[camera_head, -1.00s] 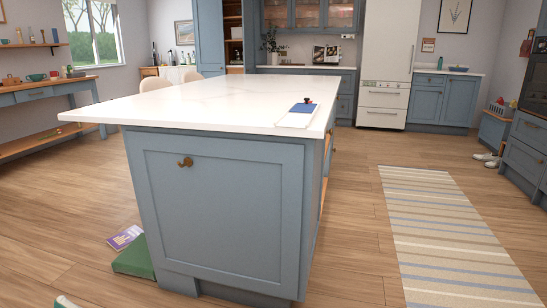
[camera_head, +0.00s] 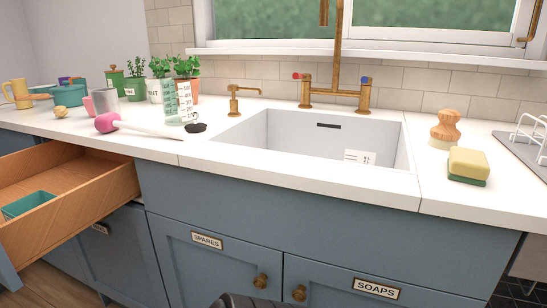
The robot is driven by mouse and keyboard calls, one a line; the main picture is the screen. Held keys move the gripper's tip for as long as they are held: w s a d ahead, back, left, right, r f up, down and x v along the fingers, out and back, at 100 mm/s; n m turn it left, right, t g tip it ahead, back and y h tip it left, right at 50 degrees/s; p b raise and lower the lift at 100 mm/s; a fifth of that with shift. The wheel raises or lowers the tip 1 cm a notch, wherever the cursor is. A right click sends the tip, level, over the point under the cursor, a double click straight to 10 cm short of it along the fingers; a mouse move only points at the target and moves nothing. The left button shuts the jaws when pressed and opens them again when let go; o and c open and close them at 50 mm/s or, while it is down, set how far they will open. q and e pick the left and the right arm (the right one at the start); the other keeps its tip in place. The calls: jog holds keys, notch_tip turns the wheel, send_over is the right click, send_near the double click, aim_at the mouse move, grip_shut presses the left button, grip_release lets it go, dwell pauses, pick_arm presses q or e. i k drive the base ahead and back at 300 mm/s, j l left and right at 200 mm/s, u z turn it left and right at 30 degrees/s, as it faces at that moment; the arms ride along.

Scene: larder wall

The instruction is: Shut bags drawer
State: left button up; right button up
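A wooden drawer (camera_head: 95,200) stands pulled out at the left, below the counter. A green box or tray (camera_head: 28,204) lies in it. Only a sliver of its blue front (camera_head: 8,278) shows at the left edge, and no label on it is visible, so I cannot tell whether it is the bags drawer. Neither of my grippers can be made out. A dark rounded part (camera_head: 245,301) pokes in at the bottom edge, too cut off to identify.
Blue cupboard doors labelled SPARES (camera_head: 207,241) and SOAPS (camera_head: 376,289) are shut below the white sink (camera_head: 310,140). Pots, plants, a measuring jug (camera_head: 180,102) and a pink-ended tool (camera_head: 108,122) crowd the left counter. A brush (camera_head: 444,129) and sponge (camera_head: 468,165) lie right.

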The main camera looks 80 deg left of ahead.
aim_at(89, 183)
jog(key=u, duration=4.1)
